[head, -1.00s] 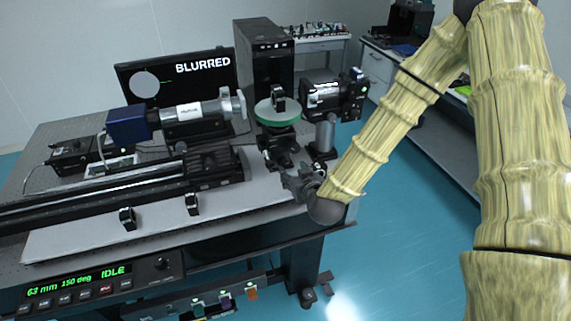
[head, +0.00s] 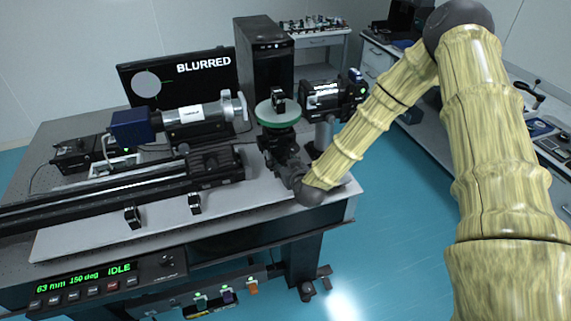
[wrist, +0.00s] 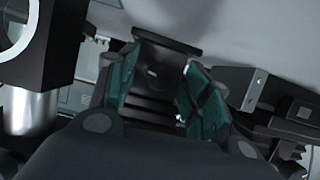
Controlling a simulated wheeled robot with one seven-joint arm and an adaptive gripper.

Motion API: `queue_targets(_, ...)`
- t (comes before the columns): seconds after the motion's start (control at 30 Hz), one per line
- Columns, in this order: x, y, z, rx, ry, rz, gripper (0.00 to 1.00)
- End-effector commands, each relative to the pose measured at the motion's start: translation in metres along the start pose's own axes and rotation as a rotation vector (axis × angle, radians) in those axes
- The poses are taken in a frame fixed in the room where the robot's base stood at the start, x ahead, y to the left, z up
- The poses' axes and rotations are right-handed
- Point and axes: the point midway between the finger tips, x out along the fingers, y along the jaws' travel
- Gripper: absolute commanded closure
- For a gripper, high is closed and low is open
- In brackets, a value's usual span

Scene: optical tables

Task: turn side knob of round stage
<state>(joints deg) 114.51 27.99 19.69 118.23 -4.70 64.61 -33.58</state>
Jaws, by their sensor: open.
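The round stage (head: 279,117) shows in the head view as a green-rimmed disc on a black mount, with a small black holder standing on top. My gripper (head: 280,160) is just below the disc, at the front of the mount. In the wrist view my gripper (wrist: 160,95) is open, with teal pads on both fingers. A black block-like part (wrist: 155,60) shows ahead of and between the fingers; I cannot tell whether it is the side knob or the mount. The side knob cannot be made out in the head view, and contact cannot be told.
A black camera-like device (head: 328,98) stands on a post just right of the stage. A blue and silver tube (head: 190,120) and a black rail (head: 100,195) lie to the left. A monitor (head: 180,78) reading BLURRED stands behind. The panel (head: 100,280) reads 63 mm 150 deg IDLE.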

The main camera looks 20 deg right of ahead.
Motion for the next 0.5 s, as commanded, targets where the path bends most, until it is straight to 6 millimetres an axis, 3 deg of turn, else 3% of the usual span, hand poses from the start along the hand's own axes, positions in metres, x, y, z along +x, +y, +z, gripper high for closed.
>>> queue_targets(0.17, 0.0, 0.0, 0.0, 0.0, 0.0, 0.0, 0.52)
queue_targets(0.4, -0.0001, 0.0002, -0.0002, 0.0, 0.001, 0.0, 0.96)
queue_targets(0.5, 0.0, 0.0004, 0.0, 0.001, 0.001, 0.0, 0.96)
